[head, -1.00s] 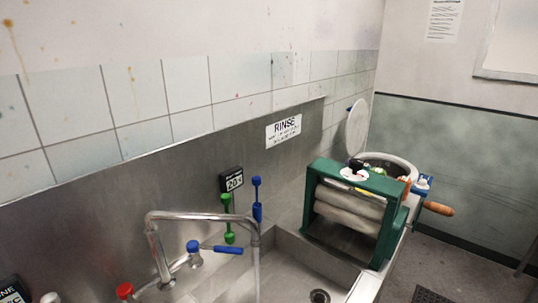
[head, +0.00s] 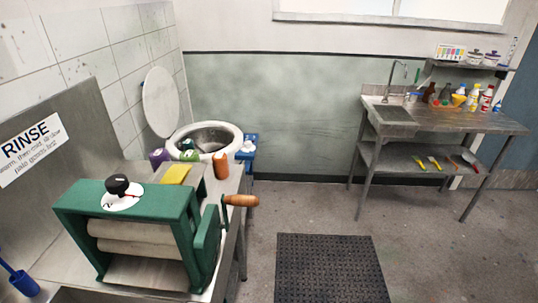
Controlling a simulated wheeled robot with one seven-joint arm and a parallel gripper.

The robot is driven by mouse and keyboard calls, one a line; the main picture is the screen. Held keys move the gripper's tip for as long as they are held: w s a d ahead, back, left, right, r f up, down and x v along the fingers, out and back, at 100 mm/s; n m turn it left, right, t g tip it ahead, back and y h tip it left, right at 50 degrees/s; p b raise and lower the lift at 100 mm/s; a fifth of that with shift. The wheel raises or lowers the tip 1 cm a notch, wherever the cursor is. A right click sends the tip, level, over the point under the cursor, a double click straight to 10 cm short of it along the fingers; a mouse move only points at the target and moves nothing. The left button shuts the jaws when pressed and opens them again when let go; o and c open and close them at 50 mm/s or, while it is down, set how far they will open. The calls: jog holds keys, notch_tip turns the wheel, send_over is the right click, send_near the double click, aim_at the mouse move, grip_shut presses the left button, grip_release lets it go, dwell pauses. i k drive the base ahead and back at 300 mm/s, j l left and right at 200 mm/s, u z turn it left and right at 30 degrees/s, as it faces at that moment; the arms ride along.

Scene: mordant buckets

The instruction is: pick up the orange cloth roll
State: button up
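A small upright orange roll (head: 220,165), which looks like the orange cloth roll, stands behind the green wringer (head: 190,215) near the right edge of the counter. A purple roll (head: 158,157) and a green roll (head: 188,155) stand to its left, partly hidden behind the wringer and a yellow item (head: 176,174). The orange roll stands apart from the wringer's crank and wooden handle (head: 241,200), which are nearer to me. My gripper is not in view.
An open white tub (head: 228,132) with a raised lid stands behind the rolls, with a blue item (head: 250,145) beside it. A dark floor mat (head: 330,268) lies right of the counter. A metal bench (head: 460,120) with bottles stands far right. The floor between is clear.

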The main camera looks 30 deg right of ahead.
aim_at(220, 163)
jog(key=i+l+u, duration=0.35)
jog(key=i, duration=0.3)
jog(key=i+l+u, duration=0.3)
jog(key=i+l, duration=0.3)
